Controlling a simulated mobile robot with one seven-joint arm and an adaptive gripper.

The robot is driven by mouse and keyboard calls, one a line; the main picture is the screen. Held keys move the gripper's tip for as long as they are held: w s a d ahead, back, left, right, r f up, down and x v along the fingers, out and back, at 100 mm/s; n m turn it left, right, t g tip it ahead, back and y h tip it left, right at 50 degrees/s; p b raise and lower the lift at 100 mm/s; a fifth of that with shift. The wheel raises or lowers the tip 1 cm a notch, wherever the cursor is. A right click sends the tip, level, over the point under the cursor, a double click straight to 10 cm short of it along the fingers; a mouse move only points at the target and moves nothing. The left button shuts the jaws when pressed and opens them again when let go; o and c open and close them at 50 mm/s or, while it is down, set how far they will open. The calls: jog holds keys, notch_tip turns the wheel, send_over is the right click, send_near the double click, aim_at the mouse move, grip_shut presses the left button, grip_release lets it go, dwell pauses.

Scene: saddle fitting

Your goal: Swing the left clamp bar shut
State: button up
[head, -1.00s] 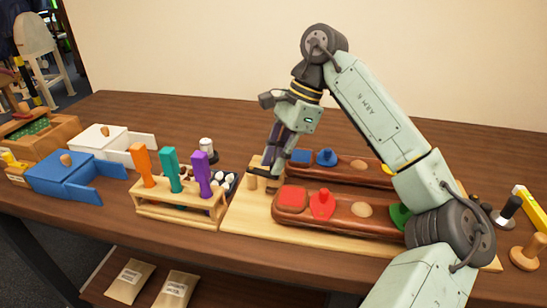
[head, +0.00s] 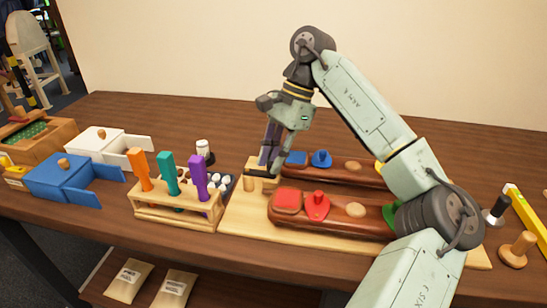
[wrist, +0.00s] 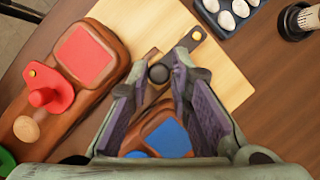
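My gripper (wrist: 155,80) is open. Its two purple-padded fingers stand apart on either side of a dark round knob (wrist: 158,74), and I cannot tell whether either touches it. A dark bar end (wrist: 195,35) lies over the pale wooden board beyond the fingertips, and looks like part of the left clamp bar. In the head view my gripper (head: 272,163) is low over the board's left end, where a short dark bar (head: 261,173) shows beside a wooden peg (head: 249,184). The fingers partly hide how bar and knob join.
Two brown holders stand on the board (head: 237,215): a front one with a red block (head: 287,201) and red knob piece (head: 316,205), and a rear one with a blue block (head: 295,157). A rack with orange, teal and purple handles (head: 198,178) stands close left.

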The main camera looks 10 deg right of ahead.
jog(key=o, duration=0.3)
jog(key=shift+o, duration=0.2)
jog(key=v, duration=1.2)
